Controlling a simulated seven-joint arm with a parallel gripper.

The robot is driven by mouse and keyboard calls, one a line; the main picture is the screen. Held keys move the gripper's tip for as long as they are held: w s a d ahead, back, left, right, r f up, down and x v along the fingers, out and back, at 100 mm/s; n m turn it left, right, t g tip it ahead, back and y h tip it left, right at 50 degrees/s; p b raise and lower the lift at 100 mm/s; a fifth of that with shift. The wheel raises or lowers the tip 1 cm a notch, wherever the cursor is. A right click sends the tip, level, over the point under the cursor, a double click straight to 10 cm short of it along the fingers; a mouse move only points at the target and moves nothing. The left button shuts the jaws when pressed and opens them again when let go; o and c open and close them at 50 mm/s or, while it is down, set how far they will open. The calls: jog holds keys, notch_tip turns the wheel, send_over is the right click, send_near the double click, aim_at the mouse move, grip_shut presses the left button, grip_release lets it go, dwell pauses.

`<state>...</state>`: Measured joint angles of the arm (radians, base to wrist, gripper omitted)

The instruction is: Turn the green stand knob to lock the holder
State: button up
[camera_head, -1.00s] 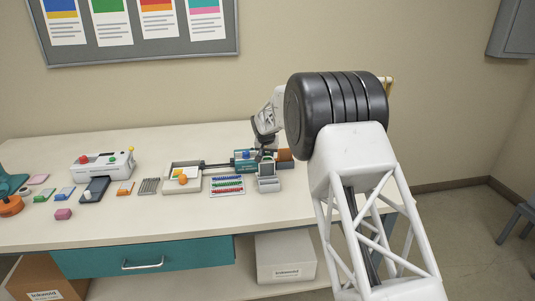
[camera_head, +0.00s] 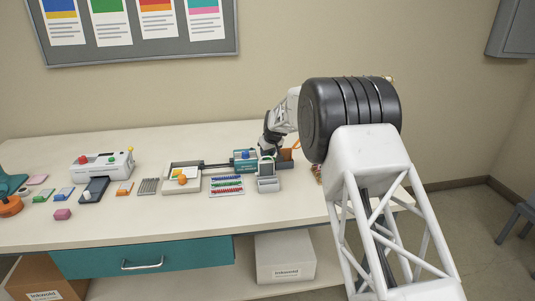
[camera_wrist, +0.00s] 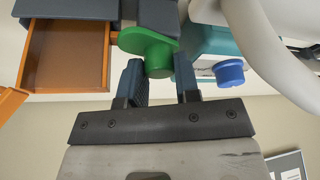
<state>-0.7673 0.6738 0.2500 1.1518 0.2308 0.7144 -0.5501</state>
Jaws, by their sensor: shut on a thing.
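The green knob (camera_wrist: 148,42) shows in the wrist view, with a round disc and a narrower stem below it. My gripper (camera_wrist: 158,74) has one finger on each side of the stem and is shut on it. The knob sits against a dark grey body (camera_wrist: 70,10), which is cut off by the top edge. In the head view, my gripper (camera_head: 269,147) is behind the small grey stand (camera_head: 268,183). My wrist and the stand mostly hide the knob there. I cannot tell how far the knob is turned.
A teal unit with a blue knob (camera_wrist: 229,72) is close beside my right finger. A bead rack (camera_head: 227,186) and tray (camera_head: 182,189) lie left.

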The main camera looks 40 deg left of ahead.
jog(key=shift+w+n+g+y, duration=0.15)
jog(key=shift+n+g, duration=0.3)
jog(key=shift+n, duration=0.65)
jog(key=shift+s+n+g+y, duration=0.15)
jog(key=shift+n+g, duration=0.3)
jog(key=shift+n, duration=0.65)
jog(key=o, duration=0.9)
